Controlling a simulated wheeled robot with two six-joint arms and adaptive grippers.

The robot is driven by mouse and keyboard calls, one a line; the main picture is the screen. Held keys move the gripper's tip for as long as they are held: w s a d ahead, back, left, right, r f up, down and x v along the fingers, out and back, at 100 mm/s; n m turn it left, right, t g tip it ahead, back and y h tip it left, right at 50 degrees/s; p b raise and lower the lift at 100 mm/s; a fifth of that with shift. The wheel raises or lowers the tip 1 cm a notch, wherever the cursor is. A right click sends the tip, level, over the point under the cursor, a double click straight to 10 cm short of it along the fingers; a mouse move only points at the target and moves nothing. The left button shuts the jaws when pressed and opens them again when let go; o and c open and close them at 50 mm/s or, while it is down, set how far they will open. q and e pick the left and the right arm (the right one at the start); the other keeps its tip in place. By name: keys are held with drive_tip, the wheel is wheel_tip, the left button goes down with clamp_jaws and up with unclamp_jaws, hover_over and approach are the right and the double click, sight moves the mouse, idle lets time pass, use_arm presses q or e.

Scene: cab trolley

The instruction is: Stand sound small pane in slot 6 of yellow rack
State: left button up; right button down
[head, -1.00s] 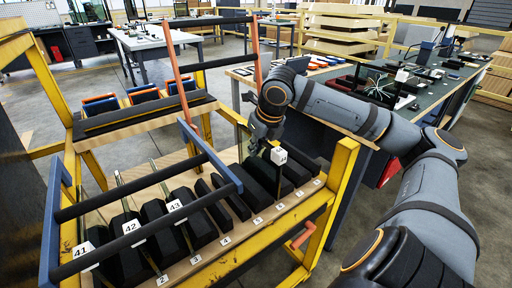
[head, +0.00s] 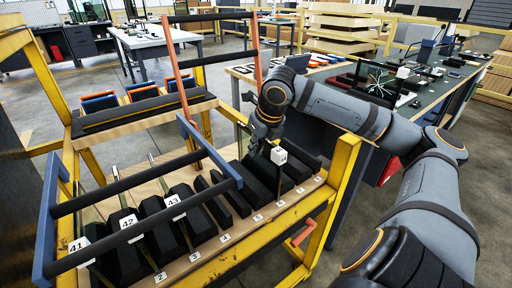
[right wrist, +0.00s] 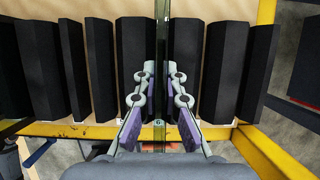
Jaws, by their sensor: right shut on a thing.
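My right gripper (head: 265,143) is over the right part of the yellow rack (head: 345,165). In the right wrist view its two fingers (right wrist: 162,80) are closed in on a thin greenish glass pane (right wrist: 162,30), seen edge-on. The pane stands upright between two black padded blocks, in line with a label reading 6. In the head view a white tag reading 44 (head: 279,155) shows just below the gripper; the pane is mostly hidden there. I cannot tell whether its lower edge rests on the rack floor. My left gripper is out of view.
Panes with tags 41 (head: 78,245), 42 (head: 128,222) and 43 (head: 173,200) stand in the rack's left slots. A blue-ended padded bar (head: 130,232) crosses above them. A green-topped bench (head: 455,85) stands behind at the right.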

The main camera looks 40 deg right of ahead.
drive_tip(key=c, duration=1.4)
unclamp_jaws()
